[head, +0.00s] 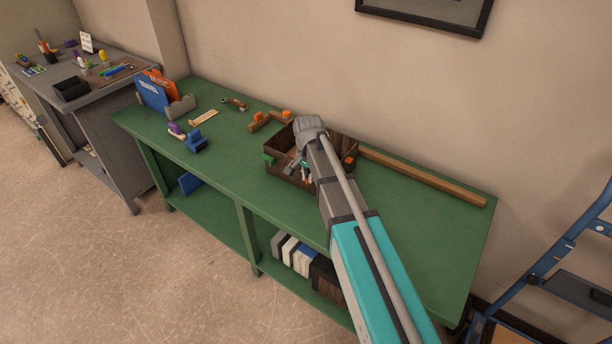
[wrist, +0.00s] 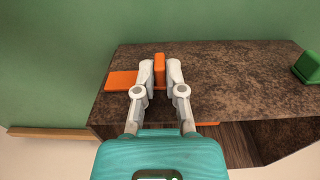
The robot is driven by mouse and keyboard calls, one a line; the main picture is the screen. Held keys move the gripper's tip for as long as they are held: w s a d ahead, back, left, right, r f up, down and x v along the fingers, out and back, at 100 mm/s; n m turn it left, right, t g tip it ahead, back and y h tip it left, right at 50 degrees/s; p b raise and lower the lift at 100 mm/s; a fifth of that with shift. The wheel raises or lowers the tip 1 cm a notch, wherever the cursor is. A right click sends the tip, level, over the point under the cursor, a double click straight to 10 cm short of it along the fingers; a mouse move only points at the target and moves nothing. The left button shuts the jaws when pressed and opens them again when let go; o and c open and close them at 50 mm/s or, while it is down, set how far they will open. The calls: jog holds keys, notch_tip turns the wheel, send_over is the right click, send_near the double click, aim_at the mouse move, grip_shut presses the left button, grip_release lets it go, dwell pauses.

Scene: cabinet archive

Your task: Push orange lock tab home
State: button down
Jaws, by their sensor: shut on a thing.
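In the wrist view, an orange upright tab (wrist: 159,68) stands between the two pale fingertips of my gripper (wrist: 159,75). The gripper is shut on it. A flat orange piece (wrist: 122,80) lies just left of the fingers, and a sliver of orange (wrist: 207,124) shows below them. The tab is over a dark brown speckled face of a box (wrist: 235,75). In the head view, the box (head: 288,176) sits on the green bench, and my gripper (head: 306,174) is at it, partly hidden by my arm. How far in the tab sits cannot be told.
A green block (wrist: 308,67) is on the box's right in the wrist view. On the bench (head: 425,225) are a long wooden strip (head: 425,178), orange-and-wood pieces (head: 268,120), a blue clamp-like item (head: 196,142) and a file holder (head: 181,106). The bench's right front is clear.

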jog(key=shift+s+d, duration=0.4)
jog(key=shift+d, duration=0.15)
jog(key=c, duration=0.7)
grip_release()
jog(key=shift+r, duration=0.1)
notch_tip(320, 180, up, 5)
jog(key=p, duration=0.5)
jog(key=s+d+n, duration=0.2)
jog(key=s+d, duration=0.2)
jog(key=s, duration=0.2)
jog(key=s+d+r+n+p, duration=0.1)
jog(key=s+d+n, duration=0.1)
jog(key=s+d, duration=0.2)
jog(key=s+d+r+n+p, duration=0.1)
jog(key=s+d+n, duration=0.2)
jog(key=s, duration=0.5)
jog(key=shift+d, duration=0.45)
